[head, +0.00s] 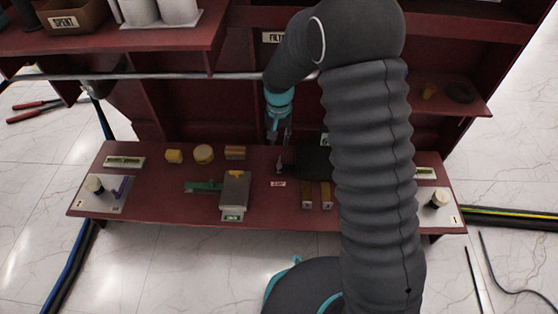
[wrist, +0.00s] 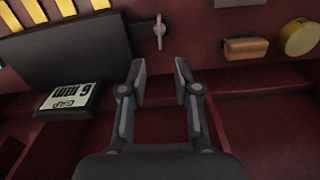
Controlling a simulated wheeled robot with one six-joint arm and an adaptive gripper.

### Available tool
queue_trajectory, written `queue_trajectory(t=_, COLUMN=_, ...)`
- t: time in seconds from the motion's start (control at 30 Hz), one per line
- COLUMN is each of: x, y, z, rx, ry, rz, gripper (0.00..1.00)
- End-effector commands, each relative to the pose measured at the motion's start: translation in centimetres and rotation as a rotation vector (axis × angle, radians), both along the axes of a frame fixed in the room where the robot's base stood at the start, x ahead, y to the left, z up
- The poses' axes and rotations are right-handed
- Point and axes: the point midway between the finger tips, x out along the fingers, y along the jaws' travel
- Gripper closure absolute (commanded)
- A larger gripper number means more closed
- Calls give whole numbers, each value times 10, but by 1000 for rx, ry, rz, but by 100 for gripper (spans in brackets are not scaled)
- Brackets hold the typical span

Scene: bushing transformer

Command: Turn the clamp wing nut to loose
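The clamp wing nut (wrist: 159,30) is a small pale metal piece on the side of a dark block (wrist: 75,50), upper middle in the wrist view. In the head view the wing nut (head: 280,167) shows small at the left end of the dark block (head: 308,162), partly covered by my arm. My gripper (wrist: 161,80) is open and empty; its two fingers are apart. The wing nut is beyond the fingertips, roughly in line with the gap between them, and not touched. In the head view my gripper (head: 279,136) hangs just behind the wing nut.
A tag reading "GAP 6 mm" (wrist: 70,97) stands by the block. An orange-brown block (wrist: 245,48) and a yellow round piece (wrist: 300,38) lie to the right. A grey box (head: 235,192) with a green strip sits on the red bench (head: 150,200). A rail (head: 150,76) crosses behind.

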Motion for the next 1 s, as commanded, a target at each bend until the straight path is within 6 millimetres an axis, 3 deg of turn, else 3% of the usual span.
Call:
queue_trajectory(t=0.1, x=-1, y=0, z=-26, rx=-1, ry=5, rz=0, gripper=69)
queue_trajectory(t=0.5, x=-1, y=0, z=-94, rx=0, ry=4, rz=0, gripper=69)
queue_trajectory(t=0.7, x=0, y=0, z=-109, rx=-1, ry=3, rz=0, gripper=69)
queue_trajectory(t=1.0, x=0, y=0, z=-112, rx=0, ry=1, rz=0, gripper=69)
